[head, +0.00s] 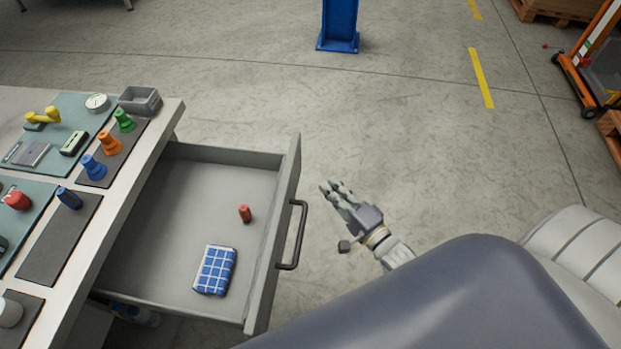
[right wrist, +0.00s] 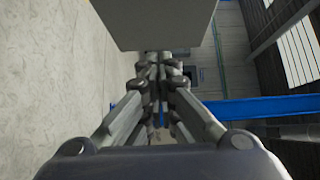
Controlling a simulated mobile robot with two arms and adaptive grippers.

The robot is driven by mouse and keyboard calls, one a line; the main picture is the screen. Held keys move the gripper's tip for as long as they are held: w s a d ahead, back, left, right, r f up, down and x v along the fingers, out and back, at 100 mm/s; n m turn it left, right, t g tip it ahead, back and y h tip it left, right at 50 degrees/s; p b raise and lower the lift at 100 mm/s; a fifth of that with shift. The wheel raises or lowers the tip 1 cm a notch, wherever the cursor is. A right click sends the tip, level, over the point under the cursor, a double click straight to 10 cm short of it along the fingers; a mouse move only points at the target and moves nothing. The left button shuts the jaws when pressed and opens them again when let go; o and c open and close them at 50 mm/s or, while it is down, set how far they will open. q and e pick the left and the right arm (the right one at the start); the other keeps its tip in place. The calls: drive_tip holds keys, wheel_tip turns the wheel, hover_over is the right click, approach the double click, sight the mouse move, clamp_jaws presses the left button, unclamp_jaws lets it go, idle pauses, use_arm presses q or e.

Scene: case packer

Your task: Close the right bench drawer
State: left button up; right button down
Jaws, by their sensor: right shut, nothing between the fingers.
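The grey bench drawer (head: 284,215) stands pulled out from the bench, with its front panel and dark bar handle (head: 296,235) facing right. Inside lie a blue-and-white checked item (head: 215,270) and a small red item (head: 245,213). My right gripper (head: 335,187) is shut and empty. It is to the right of the drawer front, near the handle's upper end, with a gap of floor showing between them. In the right wrist view the closed fingers (right wrist: 160,75) point toward a grey panel (right wrist: 158,22), which looks like the drawer front. My left gripper is not in view.
A blue post (head: 339,25) stands at the back. The floor right of the drawer is clear.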

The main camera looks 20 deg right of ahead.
drive_tip(key=shift+w+a+p, duration=0.15)
drive_tip(key=shift+w+a, duration=0.8)
drive_tip(key=shift+w, duration=0.25)
drive_tip(key=shift+w+a+p, duration=0.15)
drive_tip(key=shift+w+a, duration=0.8)
drive_tip(key=shift+w, duration=0.2)
